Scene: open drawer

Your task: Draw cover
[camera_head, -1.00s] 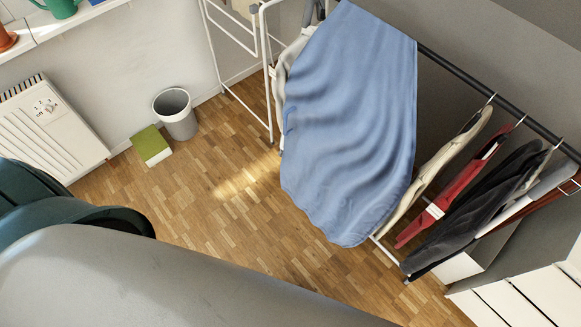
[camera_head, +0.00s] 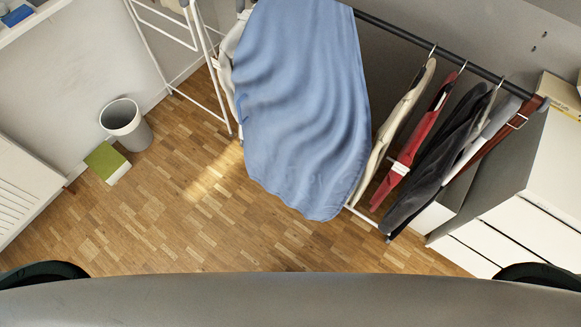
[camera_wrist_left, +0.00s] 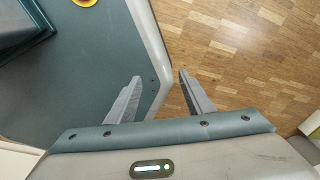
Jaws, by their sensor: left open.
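A white chest of drawers (camera_head: 520,215) stands at the right edge in the head view, and its visible drawer fronts look shut. My left gripper (camera_wrist_left: 154,84) shows in the left wrist view with its two grey fingers apart and nothing between them. It points at my own base and the wood floor, away from any drawer. Neither gripper shows in the head view. My right gripper is out of sight.
A blue-covered ironing board (camera_head: 300,110) and a rail of hanging clothes (camera_head: 430,140) stand left of the chest. A grey bin (camera_head: 126,124) and a green-topped box (camera_head: 106,162) sit by the wall. The wood floor (camera_head: 200,220) between is clear.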

